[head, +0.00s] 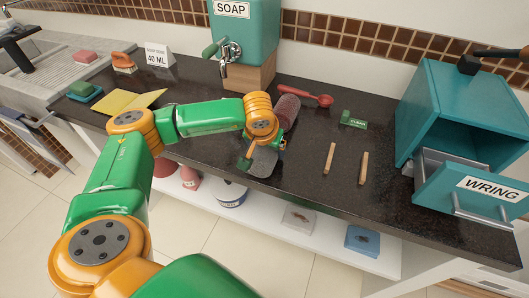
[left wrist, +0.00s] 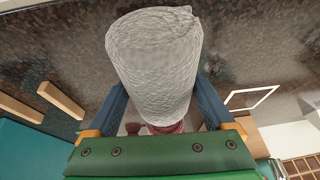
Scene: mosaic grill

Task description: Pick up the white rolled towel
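The white rolled towel (left wrist: 155,60) stands out large in the left wrist view, a pale, rough-textured roll between the two blue fingers of my left gripper (left wrist: 162,95). The fingers are wide apart, one along each side of it; firm contact does not show. In the head view the towel (head: 263,163) is a grey-white shape near the counter's front edge, partly hidden by my left gripper (head: 256,153). A dark red roll (head: 287,110) lies just behind it and shows below it in the wrist view (left wrist: 166,128). My right gripper is not in view.
Two wooden sticks (head: 330,158) (head: 364,168) and a green "clean" card (head: 353,119) lie to the right on the dark counter (head: 400,200). A red spoon (head: 318,99) lies behind. The soap dispenser (head: 245,40) stands at the back, the teal wring box (head: 425,105) at right.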

